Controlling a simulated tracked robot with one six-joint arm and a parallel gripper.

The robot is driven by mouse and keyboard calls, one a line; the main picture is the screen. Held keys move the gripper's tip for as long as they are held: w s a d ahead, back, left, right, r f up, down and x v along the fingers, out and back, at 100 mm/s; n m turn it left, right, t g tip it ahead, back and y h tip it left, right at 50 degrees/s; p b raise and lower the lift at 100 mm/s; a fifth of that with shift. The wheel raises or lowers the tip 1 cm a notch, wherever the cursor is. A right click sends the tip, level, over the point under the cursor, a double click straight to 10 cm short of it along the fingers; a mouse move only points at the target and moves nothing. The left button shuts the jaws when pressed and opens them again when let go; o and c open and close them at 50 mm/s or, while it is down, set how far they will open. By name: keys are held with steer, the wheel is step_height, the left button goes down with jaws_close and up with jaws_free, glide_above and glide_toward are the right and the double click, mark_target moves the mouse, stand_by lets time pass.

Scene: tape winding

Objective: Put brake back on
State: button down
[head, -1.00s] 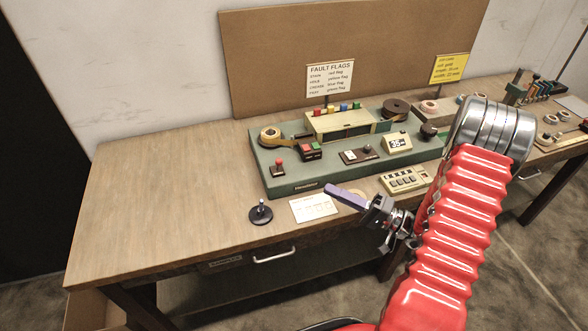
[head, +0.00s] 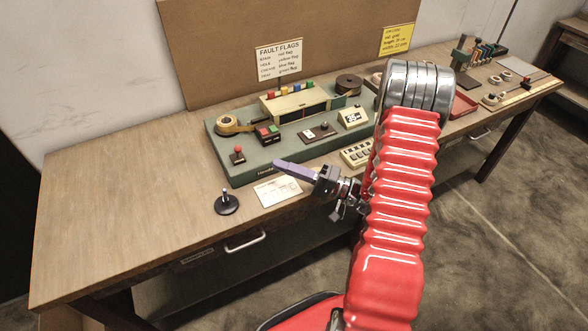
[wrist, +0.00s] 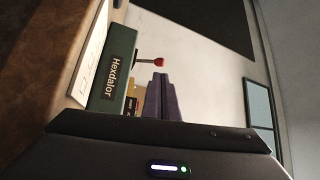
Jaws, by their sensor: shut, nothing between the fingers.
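The green winding machine (head: 222,169) stands on the bench. Near its front left corner is a short lever with a red knob (head: 237,153), probably the brake; it also shows in the wrist view (wrist: 159,62), sticking out beyond the "Hexdalor" label. I cannot tell from its look whether the brake is on or off. My gripper (head: 277,162) has purple fingers, closed together and empty. It hangs in front of the machine's front edge, to the right of the red knob and apart from it. The fingers (wrist: 160,107) point toward the knob's side in the wrist view.
A white card (head: 278,191) lies on the bench below my gripper. A black disc with an upright post (head: 227,204) stands left of it. A tape roll (head: 228,125) and a black box with red and green buttons (head: 268,134) sit behind the red knob. The bench's left is clear.

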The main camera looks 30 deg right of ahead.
mark_target(238, 152)
steer(key=x, duration=0.9)
steer(key=shift+w+a+r, duration=0.1)
stand_by(0.3)
